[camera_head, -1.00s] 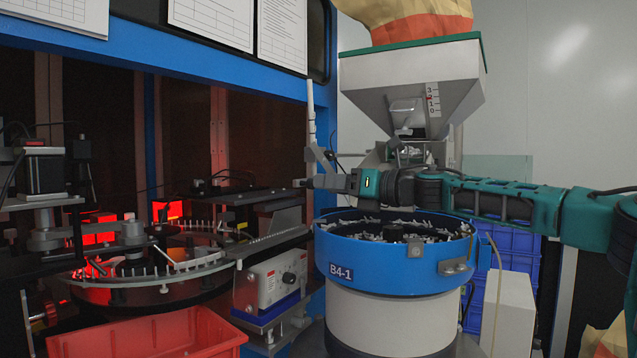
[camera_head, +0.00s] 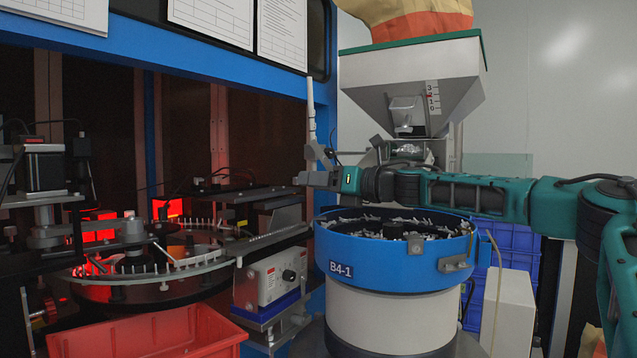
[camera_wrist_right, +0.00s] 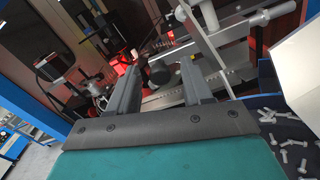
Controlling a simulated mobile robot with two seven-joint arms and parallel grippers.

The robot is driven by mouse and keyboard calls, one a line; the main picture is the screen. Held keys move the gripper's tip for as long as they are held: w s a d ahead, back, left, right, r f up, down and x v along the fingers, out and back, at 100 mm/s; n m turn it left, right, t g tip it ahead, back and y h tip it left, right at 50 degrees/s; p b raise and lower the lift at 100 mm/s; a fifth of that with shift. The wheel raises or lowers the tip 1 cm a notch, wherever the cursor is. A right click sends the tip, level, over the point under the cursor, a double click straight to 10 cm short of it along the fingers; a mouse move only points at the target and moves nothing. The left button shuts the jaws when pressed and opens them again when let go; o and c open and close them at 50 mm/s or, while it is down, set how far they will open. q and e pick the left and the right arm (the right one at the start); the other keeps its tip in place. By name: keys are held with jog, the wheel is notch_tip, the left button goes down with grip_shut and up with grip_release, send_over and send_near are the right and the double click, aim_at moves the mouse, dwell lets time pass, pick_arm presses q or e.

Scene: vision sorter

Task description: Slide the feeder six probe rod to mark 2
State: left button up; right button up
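A thin pale upright post (camera_head: 311,112) stands left of the feeder bowl, with a grey clamp (camera_head: 315,151) and a thin side rod; I cannot tell for sure which part is the probe rod. A scale with numbers and a red mark (camera_head: 432,97) is on the hopper front; no feeder six label is readable. My right gripper (camera_head: 305,179) is just below the clamp, above the bowl's left rim. In the right wrist view its two fingers (camera_wrist_right: 160,80) are apart with nothing held. The post (camera_wrist_right: 207,45) and a round-ended rod (camera_wrist_right: 262,20) are beyond them. My left gripper is out of view.
The blue bowl (camera_head: 395,262), labelled B4-1, holds many small pale parts under my right arm. The hopper (camera_head: 410,80) hangs above it. A linear track (camera_head: 265,243) and a round glass-rimmed table (camera_head: 150,272) are left. A red bin (camera_head: 145,335) is in front.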

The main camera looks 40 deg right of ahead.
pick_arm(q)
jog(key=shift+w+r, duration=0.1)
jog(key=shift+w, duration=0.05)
pick_arm(e)
grip_shut()
jog(key=shift+f, duration=0.1)
notch_tip(320, 180, down, 2)
jog(key=shift+f+b, duration=0.2)
jog(key=shift+b, duration=1.05)
jog(key=shift+d, duration=0.15)
jog(key=shift+o, duration=0.3)
grip_release()
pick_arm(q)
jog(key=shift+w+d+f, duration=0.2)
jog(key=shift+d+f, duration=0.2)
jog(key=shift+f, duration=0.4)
